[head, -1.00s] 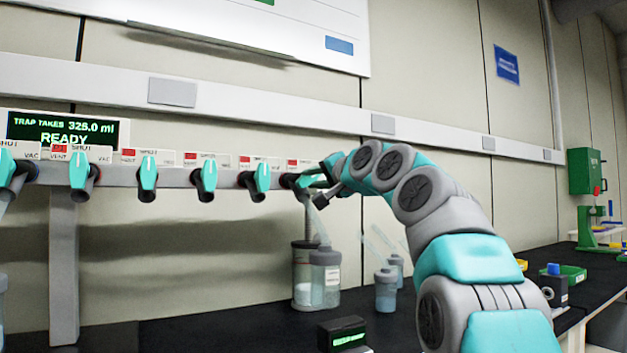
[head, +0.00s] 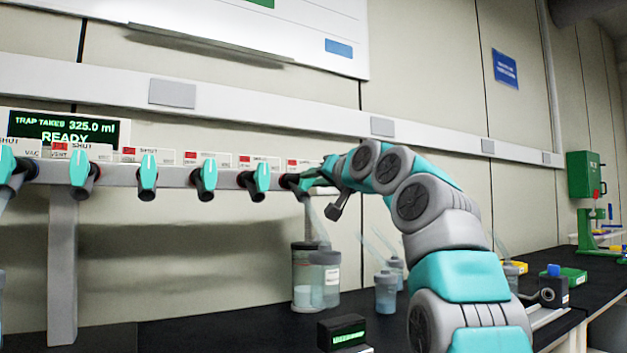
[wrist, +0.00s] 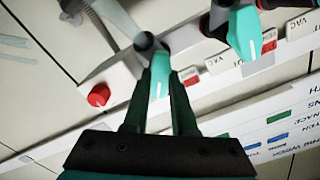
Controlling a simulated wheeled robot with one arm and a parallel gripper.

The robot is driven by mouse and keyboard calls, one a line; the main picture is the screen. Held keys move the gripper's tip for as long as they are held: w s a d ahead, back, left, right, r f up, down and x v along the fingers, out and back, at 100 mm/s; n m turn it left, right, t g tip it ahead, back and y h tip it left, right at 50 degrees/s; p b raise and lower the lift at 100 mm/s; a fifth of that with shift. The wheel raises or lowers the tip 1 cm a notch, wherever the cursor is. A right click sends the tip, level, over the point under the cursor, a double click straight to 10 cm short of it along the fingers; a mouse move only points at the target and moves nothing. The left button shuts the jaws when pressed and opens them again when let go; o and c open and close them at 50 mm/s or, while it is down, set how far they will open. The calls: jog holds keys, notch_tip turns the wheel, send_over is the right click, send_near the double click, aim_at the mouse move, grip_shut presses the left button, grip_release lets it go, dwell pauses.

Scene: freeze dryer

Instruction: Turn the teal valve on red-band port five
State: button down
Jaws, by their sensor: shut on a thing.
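Teal valves hang in a row along a grey manifold bar (head: 118,176) in the head view. My gripper (head: 308,183) is at the valve at the bar's right end and largely hides it. In the wrist view my gripper (wrist: 162,82) is shut on that teal valve (wrist: 160,70), with one finger on each side of its lever. The neighbouring teal valve (head: 262,178) hangs free just left of my gripper; it also shows in the wrist view (wrist: 243,30). Red marks show on the labels above the valves. I cannot read the port number.
A red knob (wrist: 98,95) sits on the bar near the held valve in the wrist view. Below my gripper stand a clear jar (head: 303,280) and smaller bottles (head: 386,292). A small display box (head: 342,332) is on the black bench. A READY screen (head: 65,130) is at left.

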jog(key=shift+a+f+n, duration=0.1)
jog(key=shift+f+n, duration=0.05)
jog(key=shift+n, duration=0.35)
dwell(0.5)
dwell(0.6)
jog(key=shift+n, duration=1)
dwell(0.9)
jog(key=shift+w+n+p, duration=0.15)
jog(key=shift+n+p, duration=0.15)
jog(key=shift+n, duration=0.8)
jog(key=n, duration=0.3)
jog(key=n+p, duration=0.1)
jog(key=shift+d, duration=0.25)
jog(key=n, duration=0.5)
jog(key=shift+r+n, duration=0.15)
jog(key=shift+n, duration=1)
jog(key=shift+r+n, duration=0.1)
jog(key=shift+n, duration=1.05)
